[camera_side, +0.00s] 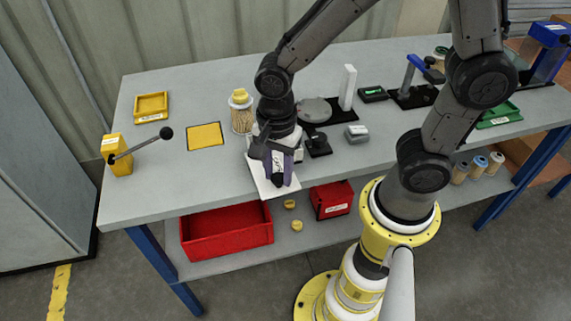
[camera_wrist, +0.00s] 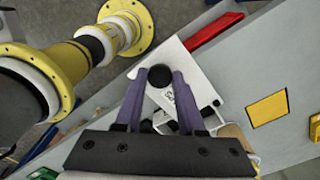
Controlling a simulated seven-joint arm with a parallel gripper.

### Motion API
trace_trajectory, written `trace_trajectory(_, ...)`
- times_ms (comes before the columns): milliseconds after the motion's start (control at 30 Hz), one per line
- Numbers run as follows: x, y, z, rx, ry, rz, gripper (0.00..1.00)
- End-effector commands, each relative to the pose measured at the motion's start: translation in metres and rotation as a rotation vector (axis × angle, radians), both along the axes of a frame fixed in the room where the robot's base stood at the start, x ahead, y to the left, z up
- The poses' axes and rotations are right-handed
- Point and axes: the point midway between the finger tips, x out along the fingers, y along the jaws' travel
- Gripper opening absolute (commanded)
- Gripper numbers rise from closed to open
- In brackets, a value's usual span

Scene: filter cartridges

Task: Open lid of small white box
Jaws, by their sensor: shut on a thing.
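The small white box (camera_side: 262,183) is at the front edge of the table, mostly hidden under my gripper in the side view. A flat white panel of it (camera_wrist: 168,52) shows in the wrist view, with small dark print. A round black knob (camera_wrist: 160,76) is on this panel. My gripper (camera_side: 278,176) points down at the box. Its two purple fingers (camera_wrist: 159,80) are closed around the black knob, one on each side. I cannot tell from these views how far the lid is raised.
A grey table (camera_side: 225,178) carries a yellow pad (camera_side: 205,136), a yellow lever box (camera_side: 118,155), a yellow-capped jar (camera_side: 241,112) and a round grey plate (camera_side: 314,110) near the arm. A red bin (camera_side: 227,233) is on the shelf below. The table's left front is clear.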

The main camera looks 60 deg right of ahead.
Motion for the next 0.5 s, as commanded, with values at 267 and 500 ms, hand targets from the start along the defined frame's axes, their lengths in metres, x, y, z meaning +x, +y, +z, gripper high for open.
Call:
trace_trajectory(267, 0.0044, 0.0082, 0.0003, 0.000, -0.001, -0.083, 0.00)
trace_trajectory(500, 0.0049, 0.0093, 0.0001, 0.000, 0.000, -0.097, 0.00)
